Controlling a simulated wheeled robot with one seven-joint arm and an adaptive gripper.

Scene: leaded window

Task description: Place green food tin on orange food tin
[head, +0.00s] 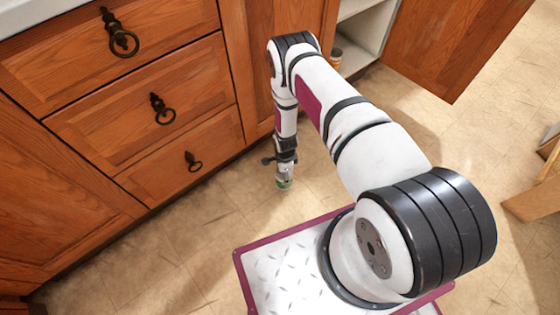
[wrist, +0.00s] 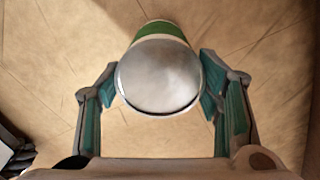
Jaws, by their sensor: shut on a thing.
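The green food tin (wrist: 160,78) is between the fingers of my gripper (wrist: 160,85) in the wrist view. Its silver end faces the camera, and a green band shows on its side beyond a pale strip. My gripper is shut on it. In the head view my gripper (head: 283,176) hangs low over the floor in front of the drawers, with the green tin (head: 284,184) at its tip. An orange tin (head: 336,58) stands partly hidden behind my arm, by the open cabinet at the top. I see only part of it.
Wooden drawers (head: 140,110) with dark ring handles line the left. An open cabinet (head: 362,28) with pale shelves is at the top, its door (head: 455,40) swung out to the right. A wooden piece (head: 535,195) stands at the right edge. Tiled floor (head: 225,215) between is clear.

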